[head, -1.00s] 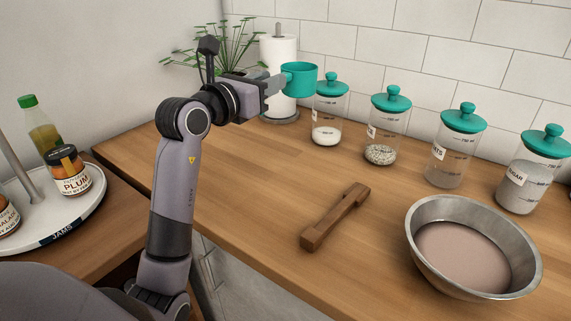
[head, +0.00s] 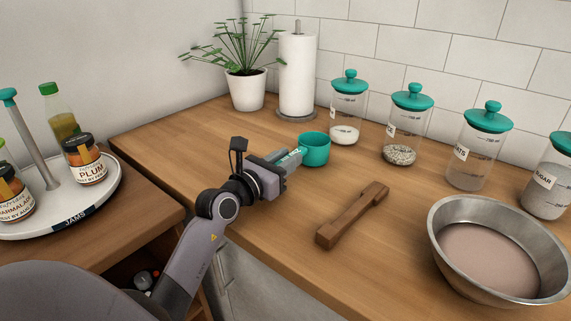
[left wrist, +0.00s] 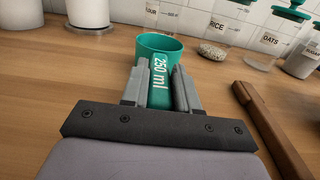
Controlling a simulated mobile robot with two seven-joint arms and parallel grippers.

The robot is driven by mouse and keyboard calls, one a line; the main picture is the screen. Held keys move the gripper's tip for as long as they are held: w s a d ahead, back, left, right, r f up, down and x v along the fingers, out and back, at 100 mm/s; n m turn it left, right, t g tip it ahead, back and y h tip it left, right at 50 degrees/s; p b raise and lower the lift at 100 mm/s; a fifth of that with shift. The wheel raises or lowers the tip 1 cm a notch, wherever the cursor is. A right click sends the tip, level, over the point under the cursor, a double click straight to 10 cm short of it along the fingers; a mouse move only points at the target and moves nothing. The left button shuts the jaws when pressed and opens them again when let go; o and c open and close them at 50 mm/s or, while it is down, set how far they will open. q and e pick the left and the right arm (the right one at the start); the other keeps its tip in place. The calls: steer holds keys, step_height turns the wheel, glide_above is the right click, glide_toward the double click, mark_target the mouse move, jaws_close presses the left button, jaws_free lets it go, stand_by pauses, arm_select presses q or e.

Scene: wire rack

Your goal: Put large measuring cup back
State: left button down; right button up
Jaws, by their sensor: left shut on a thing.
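The large measuring cup (head: 316,150) is teal, upright, and low over the wooden counter in the head view; I cannot tell whether its base touches the wood. My left gripper (head: 294,157) is shut on its handle. In the left wrist view the cup (left wrist: 160,44) stands ahead of the fingers, and the handle marked "250 ml" (left wrist: 158,82) lies between the two fingertips of the left gripper (left wrist: 159,88). My right gripper is not in view.
A wooden block-like holder (head: 352,216) lies to the right of the cup, and a metal bowl (head: 447,250) stands farther right. Jars with teal lids (head: 348,108) line the wall. A paper towel roll (head: 297,75) and a potted plant (head: 245,90) stand behind. Bare counter lies around the cup.

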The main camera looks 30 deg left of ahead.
arm_select(q)
steer(key=shift+f, duration=0.2)
steer(key=shift+f, duration=0.15)
steer(key=c, duration=0.8)
jaws_free()
steer(key=shift+c, duration=0.2)
steer(key=shift+s+r, duration=0.1)
steer(key=shift+r, duration=0.1)
steer(key=s, duration=1)
steer(key=shift+s+a+f+b, duration=0.15)
steer(key=shift+s+a+b, duration=0.05)
steer(key=shift+a+b, duration=0.2)
steer(key=shift+s, duration=0.7)
